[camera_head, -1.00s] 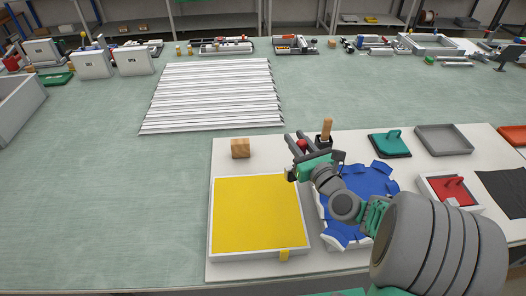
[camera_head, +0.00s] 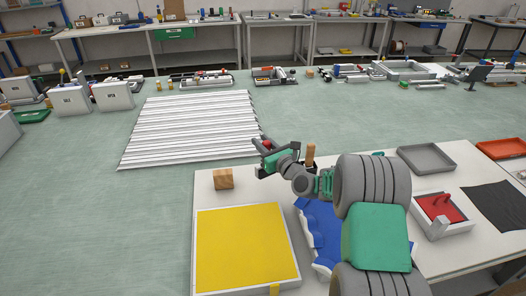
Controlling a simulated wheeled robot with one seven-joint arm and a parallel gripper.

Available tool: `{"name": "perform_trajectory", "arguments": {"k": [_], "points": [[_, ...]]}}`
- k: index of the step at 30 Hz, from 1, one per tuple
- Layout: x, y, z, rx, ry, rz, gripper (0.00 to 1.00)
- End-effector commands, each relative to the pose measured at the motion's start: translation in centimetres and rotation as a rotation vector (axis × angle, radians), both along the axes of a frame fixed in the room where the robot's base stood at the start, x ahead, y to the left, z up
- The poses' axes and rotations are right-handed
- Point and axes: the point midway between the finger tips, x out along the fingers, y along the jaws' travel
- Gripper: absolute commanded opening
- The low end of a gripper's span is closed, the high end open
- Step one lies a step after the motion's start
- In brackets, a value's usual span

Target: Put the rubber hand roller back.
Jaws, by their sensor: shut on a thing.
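My gripper (camera_head: 262,149) is above the back edge of the white board, near the front right corner of the ribbed white panel. Its two grey fingers point up and to the left. A small red piece (camera_head: 267,144) shows between them, and the gripper is shut on it. I take it to be part of the rubber hand roller; the rest is hidden by the fingers and wrist. A wooden handle (camera_head: 310,154) stands upright behind my wrist; its lower part is mostly covered by my arm.
The board (camera_head: 206,186) carries a wooden block (camera_head: 223,179), a yellow-covered tray (camera_head: 243,249), a blue jagged-edged piece (camera_head: 316,228), a red tool in a white tray (camera_head: 437,206) and a grey tray (camera_head: 427,158). The ribbed panel (camera_head: 190,128) lies behind.

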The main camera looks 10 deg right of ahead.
Motion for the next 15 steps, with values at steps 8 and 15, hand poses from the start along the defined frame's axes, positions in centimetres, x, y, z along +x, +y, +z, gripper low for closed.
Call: {"name": "perform_trajectory", "arguments": {"k": [8, 15], "points": [[1.6, -0.4, -3.6, 0.002, 0.002, 0.001, 0.0], [1.6, -0.4, -4.7, 0.001, -0.005, 0.0, 0.0]]}}
